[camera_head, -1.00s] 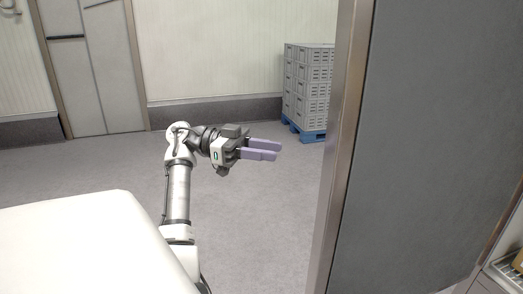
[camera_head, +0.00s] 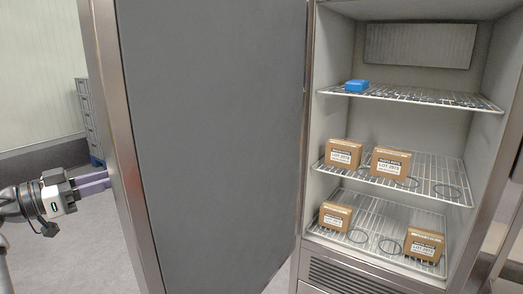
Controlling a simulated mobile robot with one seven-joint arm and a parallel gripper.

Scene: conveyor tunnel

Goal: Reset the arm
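My gripper (camera_head: 109,183) is at the left edge of the head view, pointing right. Its two pale purple fingers look slightly apart with nothing between them. The fingertips meet the edge of the large grey door (camera_head: 210,150) in the picture; I cannot tell whether they touch it. Most of my arm is cut off by the left picture border.
The door stands open beside a cabinet with wire shelves (camera_head: 430,165). A blue box (camera_head: 357,86) is on the top shelf. Several brown cartons, one being a carton (camera_head: 391,163), are on lower shelves. Stacked grey crates (camera_head: 88,118) stand behind the gripper.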

